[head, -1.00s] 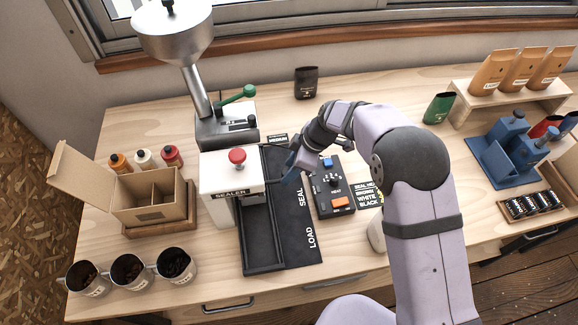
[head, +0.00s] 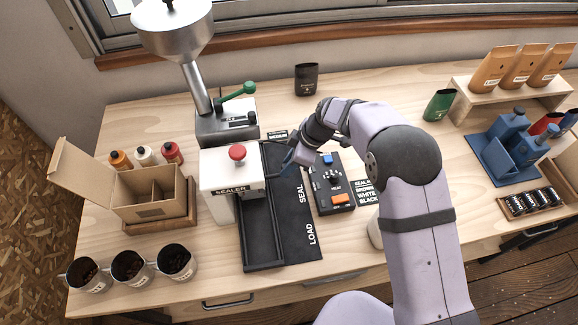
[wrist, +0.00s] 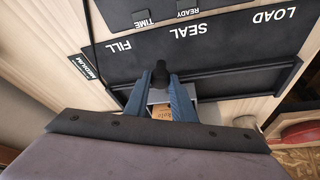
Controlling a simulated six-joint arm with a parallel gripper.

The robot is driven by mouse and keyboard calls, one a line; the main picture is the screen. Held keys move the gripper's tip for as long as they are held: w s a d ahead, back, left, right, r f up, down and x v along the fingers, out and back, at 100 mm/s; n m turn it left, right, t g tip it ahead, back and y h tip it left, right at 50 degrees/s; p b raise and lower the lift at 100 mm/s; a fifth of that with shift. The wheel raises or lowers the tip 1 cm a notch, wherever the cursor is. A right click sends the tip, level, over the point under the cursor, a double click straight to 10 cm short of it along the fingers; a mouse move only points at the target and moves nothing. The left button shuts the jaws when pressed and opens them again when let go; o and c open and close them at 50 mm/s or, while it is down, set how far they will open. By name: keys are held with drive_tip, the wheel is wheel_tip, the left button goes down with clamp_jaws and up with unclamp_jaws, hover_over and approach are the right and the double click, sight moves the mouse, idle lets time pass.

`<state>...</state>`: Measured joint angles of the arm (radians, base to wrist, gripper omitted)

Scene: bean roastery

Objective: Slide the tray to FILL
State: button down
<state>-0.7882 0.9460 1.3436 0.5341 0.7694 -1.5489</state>
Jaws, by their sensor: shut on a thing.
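My gripper (wrist: 161,88) has its blue fingers shut on the black knob (wrist: 161,74) of the tray. The grey tray (wrist: 155,97) shows only partly between the fingers, with a brown printed bag (wrist: 161,113) in it. In the wrist view the knob is between the FILL label (wrist: 118,46) and the SEAL label (wrist: 188,32) beside the black track (wrist: 225,85). In the head view my gripper (head: 289,163) is at the track's far part, past the SEAL label; the tray and FILL label are hidden there.
The white sealer (head: 228,173) with a red button stands left of the track. The hopper (head: 175,40) and green lever (head: 237,92) are behind it. A control box (head: 330,183) stands close to the right of my gripper. The near track, by LOAD (head: 311,234), is empty.

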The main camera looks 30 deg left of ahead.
drive_tip(key=shift+w+a+b, duration=2)
drive_tip(key=shift+w+a, duration=0.65)
drive_tip(key=shift+a, duration=0.1)
drive_tip(key=shift+w+a+r, duration=0.1)
drive_tip(key=shift+w+r, duration=0.1)
drive_tip(key=c, duration=1.8)
unclamp_jaws()
drive_tip(key=shift+c, duration=0.2)
drive_tip(key=o, duration=0.3)
drive_tip(key=shift+a+f, duration=0.1)
drive_tip(key=shift+f, duration=0.05)
drive_tip(key=shift+b+v, duration=1.4)
drive_tip(key=shift+v, duration=2.3)
